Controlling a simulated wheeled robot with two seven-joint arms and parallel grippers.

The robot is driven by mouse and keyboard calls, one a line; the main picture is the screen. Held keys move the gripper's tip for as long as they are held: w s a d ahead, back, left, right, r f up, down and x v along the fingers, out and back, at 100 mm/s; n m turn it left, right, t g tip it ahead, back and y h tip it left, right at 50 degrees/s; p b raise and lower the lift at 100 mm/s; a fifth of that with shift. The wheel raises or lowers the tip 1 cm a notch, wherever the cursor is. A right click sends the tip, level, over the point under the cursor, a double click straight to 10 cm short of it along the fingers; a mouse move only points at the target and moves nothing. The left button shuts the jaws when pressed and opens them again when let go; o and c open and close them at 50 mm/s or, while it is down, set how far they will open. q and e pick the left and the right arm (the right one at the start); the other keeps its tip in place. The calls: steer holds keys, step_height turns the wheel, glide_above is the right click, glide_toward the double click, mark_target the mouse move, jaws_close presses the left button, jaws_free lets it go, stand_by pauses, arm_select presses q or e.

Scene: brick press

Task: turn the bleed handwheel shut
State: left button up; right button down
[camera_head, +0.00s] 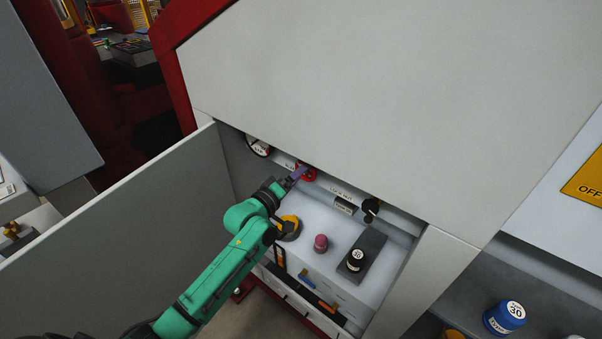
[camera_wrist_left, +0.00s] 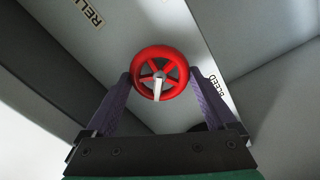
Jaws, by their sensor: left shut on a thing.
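The bleed handwheel (camera_wrist_left: 160,73) is a small red spoked wheel with a pale handle at its middle, in the left wrist view. It sits on a grey panel beside a label reading BLEED (camera_wrist_left: 217,89). In the head view the red wheel (camera_head: 311,174) shows partly behind my gripper, on the back wall of the open compartment. My left gripper (camera_wrist_left: 160,82) has its two purple fingers on either side of the wheel's rim, shut on it. It also shows in the head view (camera_head: 300,173). My right gripper is not in view.
A gauge (camera_head: 258,146) sits left of the wheel, and a black knob (camera_head: 371,206) to its right. Below are a pink-capped part (camera_head: 321,242) and a black-capped container (camera_head: 356,260). An open door panel (camera_head: 130,225) borders the compartment on the left. A blue-capped container (camera_head: 505,317) stands lower right.

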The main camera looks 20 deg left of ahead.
arm_select(q)
steer(key=m, duration=0.9)
steer(key=shift+d+m, duration=0.1)
steer(key=shift+m, duration=0.2)
stand_by(0.4)
steer(key=o, duration=1.1)
steer(key=shift+c, duration=0.2)
steer(key=b+v, duration=0.2)
steer(key=v, duration=1.2)
steer(key=shift+s, duration=0.3)
